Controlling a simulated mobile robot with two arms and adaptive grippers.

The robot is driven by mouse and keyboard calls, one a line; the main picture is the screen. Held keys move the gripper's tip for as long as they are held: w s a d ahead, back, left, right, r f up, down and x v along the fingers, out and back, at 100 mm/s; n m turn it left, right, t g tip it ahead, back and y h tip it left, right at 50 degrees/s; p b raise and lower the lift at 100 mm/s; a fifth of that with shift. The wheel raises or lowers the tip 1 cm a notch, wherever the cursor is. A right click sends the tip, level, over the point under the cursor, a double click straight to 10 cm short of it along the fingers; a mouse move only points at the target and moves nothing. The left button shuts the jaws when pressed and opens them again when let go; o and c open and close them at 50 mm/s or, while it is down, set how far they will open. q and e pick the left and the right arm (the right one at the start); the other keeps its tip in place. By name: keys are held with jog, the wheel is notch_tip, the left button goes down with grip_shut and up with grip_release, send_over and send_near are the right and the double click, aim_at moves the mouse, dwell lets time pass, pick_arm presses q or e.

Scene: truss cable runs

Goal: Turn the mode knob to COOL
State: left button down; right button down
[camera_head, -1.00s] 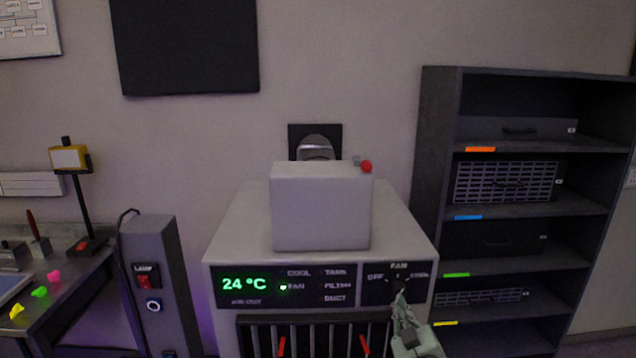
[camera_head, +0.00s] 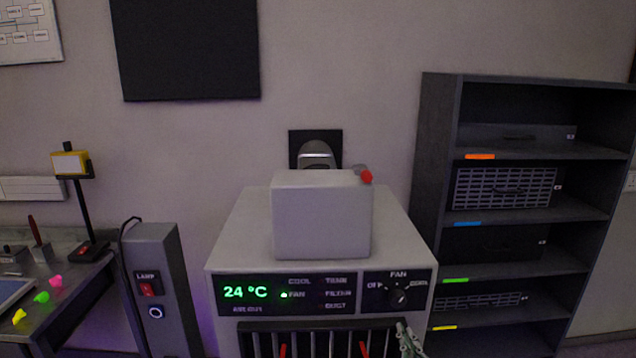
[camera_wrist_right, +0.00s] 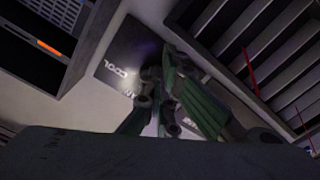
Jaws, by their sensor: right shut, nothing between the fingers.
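The mode knob (camera_head: 398,298) is a dark round knob on the black right-hand panel of the pale unit. OFF is printed at its left, FAN above it and COOL at its right. A pale mark shows on the knob, seemingly toward the upper right; its exact setting is hard to read. The display (camera_head: 245,292) reads 24 °C, with a green light beside FAN. My right gripper (camera_head: 403,329) is shut and empty, below the knob and apart from it. In the right wrist view its fingers (camera_wrist_right: 165,100) are near the panel's COOL label (camera_wrist_right: 118,72). My left gripper is out of view.
A slatted grille (camera_head: 325,340) with red pieces lies below the panel. A pale box (camera_head: 321,215) stands on the unit. A dark shelf (camera_head: 440,190) is close on the right, and a grey lamp post (camera_head: 172,285) stands left.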

jog(key=n+b, duration=0.4)
jog(key=n, duration=1.4)
send_near(397, 299)
jog(key=w+d+r, duration=0.1)
jog(key=w+d, duration=0.1)
jog(key=d, duration=0.1)
jog(key=w+b, duration=0.1)
jog(key=w, duration=0.4)
jog(key=shift+w+a, duration=0.15)
jog(key=shift+w, duration=0.1)
jog(key=shift+r, duration=0.25)
jog(key=shift+r, duration=0.25)
jog(key=shift+a+f, duration=0.15)
jog(key=shift+f, duration=0.05)
jog(key=shift+f, duration=0.25)
